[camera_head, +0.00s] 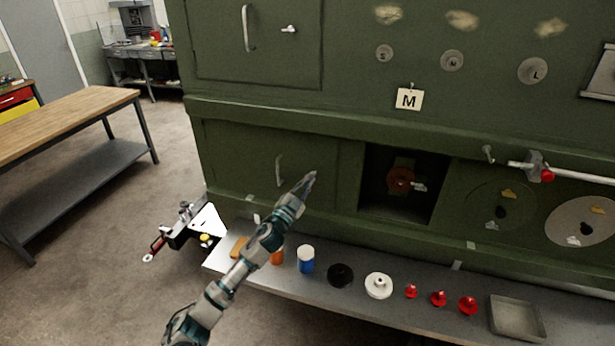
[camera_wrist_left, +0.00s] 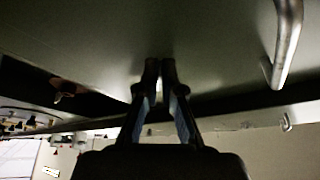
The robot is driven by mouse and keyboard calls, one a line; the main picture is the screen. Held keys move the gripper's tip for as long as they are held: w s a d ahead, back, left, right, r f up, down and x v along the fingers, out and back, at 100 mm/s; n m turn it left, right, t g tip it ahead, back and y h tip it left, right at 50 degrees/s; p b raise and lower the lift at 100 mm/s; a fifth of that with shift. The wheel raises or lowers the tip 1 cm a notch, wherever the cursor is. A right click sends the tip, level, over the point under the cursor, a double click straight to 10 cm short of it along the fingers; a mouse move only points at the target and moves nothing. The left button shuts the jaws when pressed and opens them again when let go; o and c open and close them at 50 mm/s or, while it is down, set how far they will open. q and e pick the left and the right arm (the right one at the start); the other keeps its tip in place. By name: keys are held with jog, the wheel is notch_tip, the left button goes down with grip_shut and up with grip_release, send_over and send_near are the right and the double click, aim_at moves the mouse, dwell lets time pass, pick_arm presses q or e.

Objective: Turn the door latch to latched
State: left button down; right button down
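The green cabinet has a lower-left door (camera_head: 235,160) with a vertical bar handle (camera_head: 279,170), and the door looks closed. My left gripper (camera_head: 312,176) points at this door, just right of the handle. In the left wrist view its fingers (camera_wrist_left: 160,70) are close together at the door face, with a narrow gap and a pale sliver between them. I cannot tell whether that sliver is a latch. The bar handle also shows in the wrist view (camera_wrist_left: 287,45). No latch is clearly visible on the lower door. An upper door has a small pale latch (camera_head: 289,29). My right gripper is not in view.
Right of the door is a dark recess with a reddish disc (camera_head: 401,179). A grey shelf (camera_head: 425,323) below carries a blue-white can (camera_head: 306,259), black and white discs, several red knobs and a tray (camera_head: 516,317). A wooden-topped bench (camera_head: 65,120) stands left.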

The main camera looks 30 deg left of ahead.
pick_arm(q)
jog(key=m+g+h+p, duration=0.1)
jog(key=m+p, duration=0.1)
jog(key=m, duration=0.1)
jog(key=r+m+p, duration=0.1)
jog(key=m+p, duration=0.1)
jog(key=p, duration=0.1)
jog(key=m+g+h+p, duration=0.1)
jog(key=m+p, duration=0.2)
jog(key=shift+s+a+r+m+g+h, duration=0.1)
jog(key=shift+a+r+m+g+h, duration=0.05)
jog(key=shift+a+m+g+h, duration=0.15)
jog(key=shift+m+g+p, duration=0.3)
jog(key=shift+m+p, duration=0.3)
jog(key=shift+m, duration=0.5)
jog(key=shift+m+g, duration=0.3)
jog(key=shift+m, duration=0.2)
jog(key=shift+s+d+f, duration=0.1)
jog(key=shift+f, duration=0.15)
jog(key=c, duration=1.3)
grip_release()
jog(key=shift+c, duration=0.2)
jog(key=shift+w+r, duration=0.1)
jog(key=shift+w, duration=0.1)
jog(key=s+a, duration=0.2)
jog(key=s, duration=0.9)
jog(key=shift+s, duration=0.4)
